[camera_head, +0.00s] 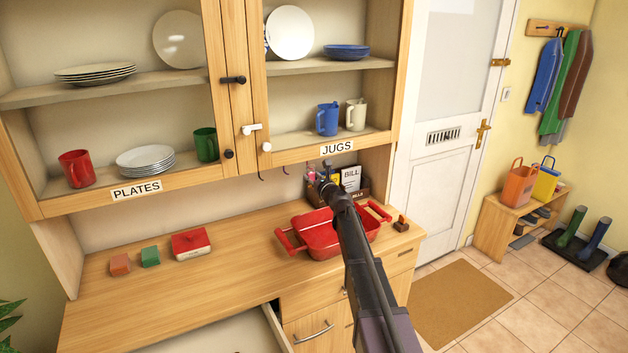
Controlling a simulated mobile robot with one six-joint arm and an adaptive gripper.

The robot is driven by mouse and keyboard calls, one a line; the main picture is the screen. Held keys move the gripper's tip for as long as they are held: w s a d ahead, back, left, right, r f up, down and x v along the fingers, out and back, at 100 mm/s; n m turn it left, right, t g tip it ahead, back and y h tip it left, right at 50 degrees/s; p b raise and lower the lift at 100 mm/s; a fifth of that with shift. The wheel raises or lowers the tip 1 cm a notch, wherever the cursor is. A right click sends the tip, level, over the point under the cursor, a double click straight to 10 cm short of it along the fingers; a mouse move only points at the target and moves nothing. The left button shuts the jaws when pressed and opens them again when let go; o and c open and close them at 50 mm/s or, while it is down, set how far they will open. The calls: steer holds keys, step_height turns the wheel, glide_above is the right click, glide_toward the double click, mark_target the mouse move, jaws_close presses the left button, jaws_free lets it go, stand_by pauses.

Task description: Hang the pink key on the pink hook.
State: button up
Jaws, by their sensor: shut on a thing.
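My arm reaches from the lower right up to the cupboard's lower edge. My gripper (318,174) is small and far off in the head view, just below the JUGS label. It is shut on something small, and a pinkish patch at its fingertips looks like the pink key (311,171). The key's shape is too small to make out. Small dark hooks (285,170) hang under the cupboard to the left of the gripper. I cannot pick out the pink hook; it may be behind the gripper. I cannot tell whether the key touches a hook.
A red tub (312,243) with handles stands on the worktop below the gripper, partly behind my arm. A bill holder (351,180) is close behind on the right. Cupboard doors with knobs (252,129) are above.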

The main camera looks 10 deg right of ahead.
steer(key=shift+w+a+f+b, duration=0.2)
steer(key=shift+w+f+b, duration=0.25)
steer(key=shift+w, duration=0.2)
steer(key=shift+w, duration=0.1)
stand_by(0.6)
steer(key=o, duration=1)
steer(key=shift+v, duration=6)
